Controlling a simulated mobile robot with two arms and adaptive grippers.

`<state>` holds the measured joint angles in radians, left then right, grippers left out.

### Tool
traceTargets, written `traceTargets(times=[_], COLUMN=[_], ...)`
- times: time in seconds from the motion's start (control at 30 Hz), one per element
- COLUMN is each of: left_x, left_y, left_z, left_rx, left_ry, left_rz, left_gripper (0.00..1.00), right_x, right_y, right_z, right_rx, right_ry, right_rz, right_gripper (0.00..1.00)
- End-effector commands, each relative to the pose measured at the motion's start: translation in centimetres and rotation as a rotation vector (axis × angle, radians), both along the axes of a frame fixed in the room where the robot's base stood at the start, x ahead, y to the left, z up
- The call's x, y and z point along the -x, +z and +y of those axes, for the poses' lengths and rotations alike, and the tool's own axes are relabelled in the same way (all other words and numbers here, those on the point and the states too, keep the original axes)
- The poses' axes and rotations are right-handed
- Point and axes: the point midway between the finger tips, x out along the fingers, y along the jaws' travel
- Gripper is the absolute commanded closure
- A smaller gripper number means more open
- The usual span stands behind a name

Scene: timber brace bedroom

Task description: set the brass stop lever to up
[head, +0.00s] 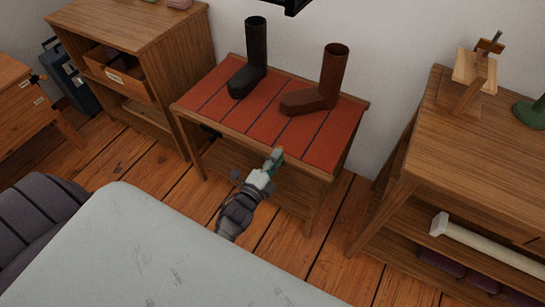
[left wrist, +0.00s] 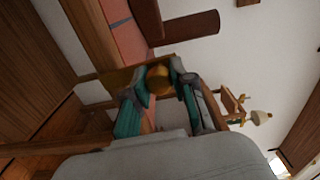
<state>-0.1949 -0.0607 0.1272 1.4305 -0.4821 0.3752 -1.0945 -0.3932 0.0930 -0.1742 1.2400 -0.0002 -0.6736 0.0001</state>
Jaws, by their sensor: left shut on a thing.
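My left gripper (head: 272,163) is at the front edge of the low bench with the red top (head: 262,135), right of its middle. In the left wrist view its two teal-and-grey fingers (left wrist: 162,88) are shut on a rounded, golden brass piece (left wrist: 158,76), which looks like the knob of the brass stop lever. The wooden front edge of the bench lies just beyond the knob. The rest of the lever is hidden by the fingers, so I cannot tell whether it stands up or down. In the head view the gripper covers the lever. My right gripper is not in view.
A black boot (head: 253,62) and a brown boot (head: 323,85) stand on the bench. A wooden cabinet (head: 135,35) is on the left and a wooden shelf unit (head: 440,160) on the right. A pale grey surface (head: 150,245) fills the foreground. Some plank floor is clear.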

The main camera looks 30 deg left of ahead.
Motion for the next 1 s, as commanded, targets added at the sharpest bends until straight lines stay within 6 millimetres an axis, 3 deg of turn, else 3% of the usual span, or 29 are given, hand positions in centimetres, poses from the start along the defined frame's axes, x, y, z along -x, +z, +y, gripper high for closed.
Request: traceTargets(times=[0.7,0.73,0.8,0.87,1.0], left_x=[0.06,0.06,0.06,0.05,0.04], left_y=[-0.08,-0.08,-0.08,-0.07,-0.05], left_z=[-0.51,-0.51,-0.51,-0.51,-0.5], left_rx=[-0.075,-0.075,-0.075,-0.074,-0.074], left_ry=[0.0,0.0,0.0,0.0,0.0], left_rz=[-0.001,-0.001,-0.001,-0.002,-0.002], left_gripper=[1.0,0.72,0.6,0.5,0.5], right_x=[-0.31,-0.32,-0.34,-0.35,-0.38], right_y=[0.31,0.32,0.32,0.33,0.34], right_z=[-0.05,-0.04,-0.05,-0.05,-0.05], right_rx=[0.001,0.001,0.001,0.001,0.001], right_ry=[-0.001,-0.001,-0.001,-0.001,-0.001], right_rz=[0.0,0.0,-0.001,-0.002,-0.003], right_gripper=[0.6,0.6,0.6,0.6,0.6])
